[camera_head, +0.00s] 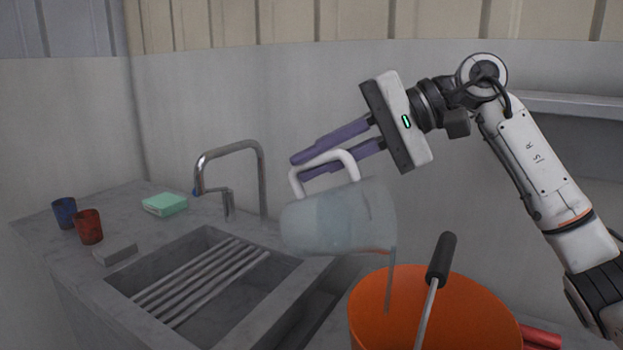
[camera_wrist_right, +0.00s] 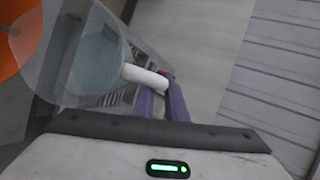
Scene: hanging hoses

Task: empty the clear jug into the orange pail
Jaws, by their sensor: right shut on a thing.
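The clear jug (camera_head: 340,218) is tipped onto its side, its mouth to the right over the orange pail (camera_head: 375,310). A thin stream runs from its lip down into the pail. My right gripper (camera_head: 298,168) is shut on the jug's white handle (camera_head: 325,160), with its purple fingers on either side of it. In the right wrist view the jug (camera_wrist_right: 88,55) shows at the upper left with bluish liquid in it, and the pail (camera_wrist_right: 18,35) is at the corner. The liquid level inside the pail is hidden. My left gripper is not in view.
A black-handled tool (camera_head: 441,260) sticks up at the pail. A sink with a slatted rack (camera_head: 205,285) and a tap (camera_head: 229,150) are to the left. Blue (camera_head: 65,212) and red (camera_head: 89,226) cups and a green sponge (camera_head: 165,204) stand on the counter.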

